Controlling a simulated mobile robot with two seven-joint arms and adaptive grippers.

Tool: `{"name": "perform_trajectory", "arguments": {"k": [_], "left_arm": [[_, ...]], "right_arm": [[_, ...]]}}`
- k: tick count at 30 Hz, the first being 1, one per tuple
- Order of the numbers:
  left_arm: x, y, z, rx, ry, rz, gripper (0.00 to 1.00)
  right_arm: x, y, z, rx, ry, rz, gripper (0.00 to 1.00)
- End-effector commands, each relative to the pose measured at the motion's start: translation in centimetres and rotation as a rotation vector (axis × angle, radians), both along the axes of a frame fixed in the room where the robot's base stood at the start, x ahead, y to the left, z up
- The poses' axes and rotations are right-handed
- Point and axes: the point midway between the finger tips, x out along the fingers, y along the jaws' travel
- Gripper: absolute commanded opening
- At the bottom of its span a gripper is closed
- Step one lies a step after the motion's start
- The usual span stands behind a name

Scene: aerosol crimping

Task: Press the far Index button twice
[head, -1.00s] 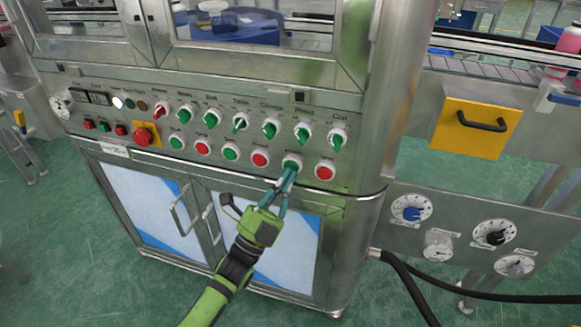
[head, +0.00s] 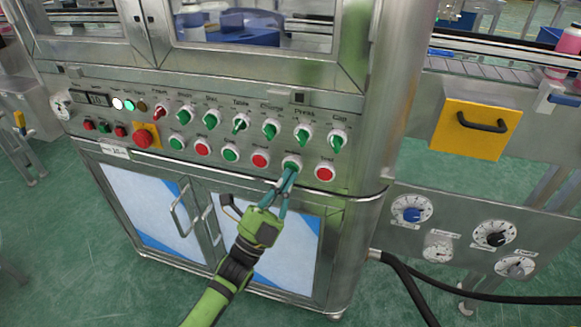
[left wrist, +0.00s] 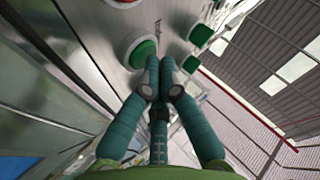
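The control panel (head: 350,165) of the steel machine carries a lower row of alternating green and red push buttons. My left gripper (head: 289,178) is at the green button (head: 292,164), second from the right in that row. Its label is too small to read. In the left wrist view my left gripper's fingertips (left wrist: 160,92) meet, with nothing between them, beside a white-rimmed green button (left wrist: 139,52). Whether they touch or press it cannot be told. My right gripper is not in view.
Green selector knobs (head: 303,135) sit just above the button. A red button (head: 325,174) is to its right and another red button (head: 260,161) to its left. A red emergency stop (head: 142,136) is at the panel's left. Cabinet doors (head: 283,248) lie below.

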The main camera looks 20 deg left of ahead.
Motion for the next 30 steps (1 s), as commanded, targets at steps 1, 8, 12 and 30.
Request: {"name": "perform_trajectory", "arguments": {"k": [1,8,12,30], "left_arm": [[-0.3,0.0,0.2,0.000,0.000,0.001,0.00],[-1.1,0.1,0.1,0.000,-0.001,0.001,0.00],[-1.1,0.0,0.0,0.000,-0.001,0.001,0.00],[-5.6,0.2,0.1,-0.001,0.002,0.000,0.00]], "right_arm": [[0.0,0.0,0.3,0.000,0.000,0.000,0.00],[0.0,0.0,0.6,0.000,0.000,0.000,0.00],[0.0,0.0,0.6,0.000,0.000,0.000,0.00],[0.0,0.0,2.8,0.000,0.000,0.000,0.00]]}}
